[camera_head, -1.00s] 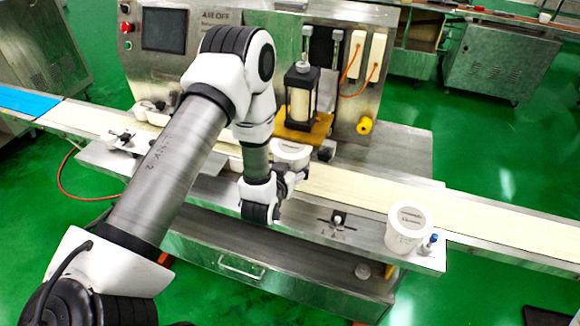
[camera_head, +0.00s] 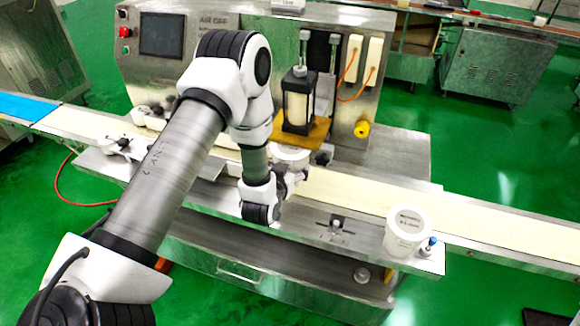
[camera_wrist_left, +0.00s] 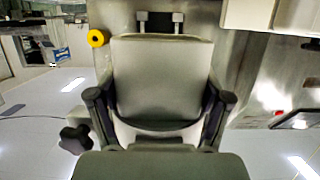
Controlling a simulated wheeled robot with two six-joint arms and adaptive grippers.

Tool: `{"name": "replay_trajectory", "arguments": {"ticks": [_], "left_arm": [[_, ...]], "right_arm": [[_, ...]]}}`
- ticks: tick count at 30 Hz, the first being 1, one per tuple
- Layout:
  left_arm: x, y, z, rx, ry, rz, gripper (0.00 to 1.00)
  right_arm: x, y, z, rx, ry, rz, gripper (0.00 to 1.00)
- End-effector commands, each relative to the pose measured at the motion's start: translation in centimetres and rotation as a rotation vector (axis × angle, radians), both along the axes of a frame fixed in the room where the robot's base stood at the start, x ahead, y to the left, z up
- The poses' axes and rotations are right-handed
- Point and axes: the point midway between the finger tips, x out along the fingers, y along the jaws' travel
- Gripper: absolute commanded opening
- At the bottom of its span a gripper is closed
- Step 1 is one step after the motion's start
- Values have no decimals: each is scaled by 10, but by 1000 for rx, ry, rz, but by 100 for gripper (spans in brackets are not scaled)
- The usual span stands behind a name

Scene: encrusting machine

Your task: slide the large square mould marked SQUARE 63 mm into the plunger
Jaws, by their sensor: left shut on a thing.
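My left gripper (camera_head: 282,183) is shut on a white mould (camera_head: 291,157) at the belt's near side, just in front of the plunger. The arm hides part of this mould, and I cannot read its marking. In the left wrist view, the dark fingers (camera_wrist_left: 158,107) sit on both sides of the pale mould (camera_wrist_left: 160,75). The plunger (camera_head: 298,102) is a dark frame around a cream cylinder, above an orange-brown plate. The mould stands close to this plate; I cannot tell whether they touch. My right gripper is not in view.
Another white mould (camera_head: 406,236) with a label on top stands on the front ledge at right, beside a small blue-topped fitting (camera_head: 428,246). More white parts (camera_head: 148,114) sit behind the arm. A yellow knob (camera_head: 362,129) juts from the machine. The belt (camera_head: 400,204) to the right is clear.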

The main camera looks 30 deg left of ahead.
Motion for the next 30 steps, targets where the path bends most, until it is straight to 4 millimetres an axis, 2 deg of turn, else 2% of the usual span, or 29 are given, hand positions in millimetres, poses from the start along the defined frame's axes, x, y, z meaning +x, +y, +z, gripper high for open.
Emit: {"name": "replay_trajectory", "arguments": {"ticks": [16,30], "left_arm": [[12,3,0,0,-2,0,11],[13,3,0,0,-2,0,11]], "right_arm": [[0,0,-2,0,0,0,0],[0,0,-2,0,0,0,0]]}}
